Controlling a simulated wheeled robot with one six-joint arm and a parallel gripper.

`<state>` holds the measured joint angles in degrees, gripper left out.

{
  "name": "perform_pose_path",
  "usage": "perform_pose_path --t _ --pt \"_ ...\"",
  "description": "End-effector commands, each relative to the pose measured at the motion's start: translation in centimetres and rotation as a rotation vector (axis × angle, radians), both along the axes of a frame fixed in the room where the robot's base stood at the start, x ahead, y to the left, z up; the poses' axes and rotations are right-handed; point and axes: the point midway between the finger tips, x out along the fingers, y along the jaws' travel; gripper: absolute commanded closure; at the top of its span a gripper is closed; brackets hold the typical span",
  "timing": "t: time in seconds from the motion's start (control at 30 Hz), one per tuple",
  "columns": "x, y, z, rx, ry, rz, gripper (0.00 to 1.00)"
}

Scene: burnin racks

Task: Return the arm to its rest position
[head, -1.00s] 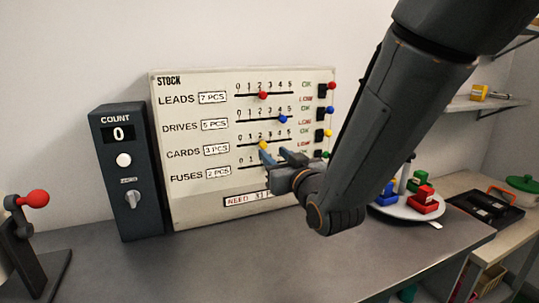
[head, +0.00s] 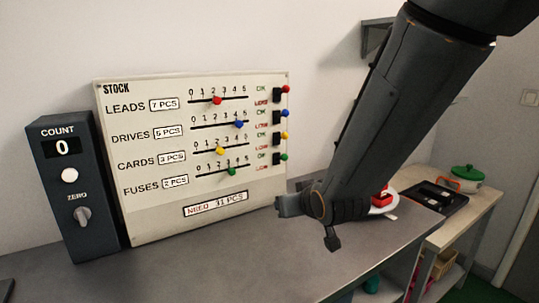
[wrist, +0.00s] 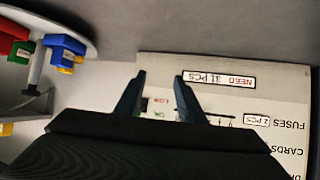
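My gripper (wrist: 162,98) shows in the wrist view with its two fingers apart and nothing between them. In the head view my gripper (head: 284,203) is right of the lower right corner of the stock board, above the grey counter. The stock board (head: 140,222) leans at the wall with rows LEADS, DRIVES, CARDS and FUSES, each with a coloured slider bead and a switch at the right. The board also shows in the wrist view (wrist: 265,80), upside down. I cannot tell from the head view whether the gripper touches the board.
A dark count box (head: 80,230) reading 0 stands left of the board. A round white tray (head: 384,209) with a red block is partly hidden behind my arm. A black tray (head: 436,196) and a green-lidded pot (head: 467,173) sit at the right. The counter front (head: 240,265) is clear.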

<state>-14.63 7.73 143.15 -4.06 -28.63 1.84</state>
Motion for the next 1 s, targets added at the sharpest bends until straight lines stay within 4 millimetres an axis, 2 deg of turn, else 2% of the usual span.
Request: perform_pose_path --t 0.03,0.1,0.17,0.3,0.5,0.57,0.6,0.7,0.8,1.0 --pt "-0.8 -2.1 -1.1 -0.021 0.068 -0.036 0.64" --pt "-2.4 -4.5 -2.7 -0.047 0.168 -0.079 0.64" --pt "-4.0 -6.5 -4.0 -0.066 0.256 -0.115 0.64" --pt "-8.6 -10.8 -6.3 -0.098 0.464 -0.198 0.64" --pt "-15.5 -14.6 -8.0 -0.108 0.731 -0.280 0.64" --pt "-17.2 -15.1 -8.3 -0.108 0.792 -0.294 0.64" --pt "-18.2 -14.9 -9.1 -0.120 0.842 -0.285 0.64" --pt "-19.9 -14.7 -9.9 -0.134 0.913 -0.278 0.64" --pt "-20.5 -14.7 -10.1 -0.139 0.940 -0.275 0.64" --pt "-20.5 -14.7 -10.1 -0.139 0.942 -0.275 0.64"
